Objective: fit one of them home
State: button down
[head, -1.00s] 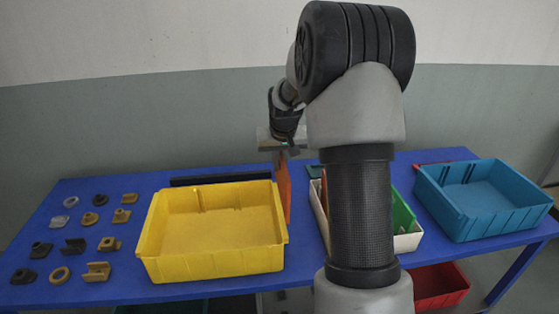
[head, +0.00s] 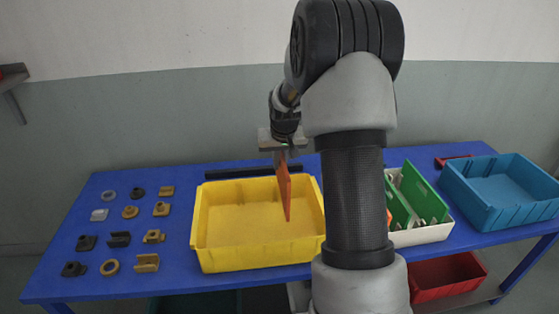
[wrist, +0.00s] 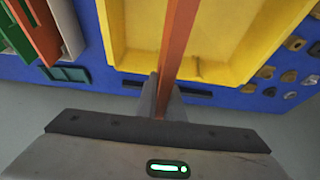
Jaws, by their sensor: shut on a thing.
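My gripper (head: 281,156) is shut on a flat orange plate (head: 284,190), which hangs upright and edge-on below it. In the wrist view the plate (wrist: 179,45) runs up from between the fingers (wrist: 166,95). The plate appears over the yellow bin (head: 222,250); its height above the bin is hard to tell. A white rack (head: 425,236) stands to the right, holding upright green plates (head: 420,193) and an orange one, partly hidden behind my arm. In the wrist view the rack (wrist: 72,35) is at the upper left.
Several small grey, black and tan parts (head: 130,212) lie at the table's left. A black bar (head: 225,173) lies behind the yellow bin. A blue bin (head: 490,215) stands at the right end, and a red bin (head: 445,283) is below the table.

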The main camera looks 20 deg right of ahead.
aim_at(279, 177)
jog(key=shift+a+f, duration=0.1)
jog(key=shift+a, duration=0.05)
jog(key=shift+f+b, duration=1.65)
jog(key=shift+f, duration=0.95)
jog(key=shift+f, duration=0.1)
jog(key=shift+f+b, duration=5.05)
jog(key=shift+f, duration=1.8)
jog(key=c, duration=1.8)
grip_release()
jog(key=shift+r, duration=0.1)
jog(key=p+v, duration=0.3)
jog(key=v, duration=1.4)
jog(key=shift+s, duration=0.15)
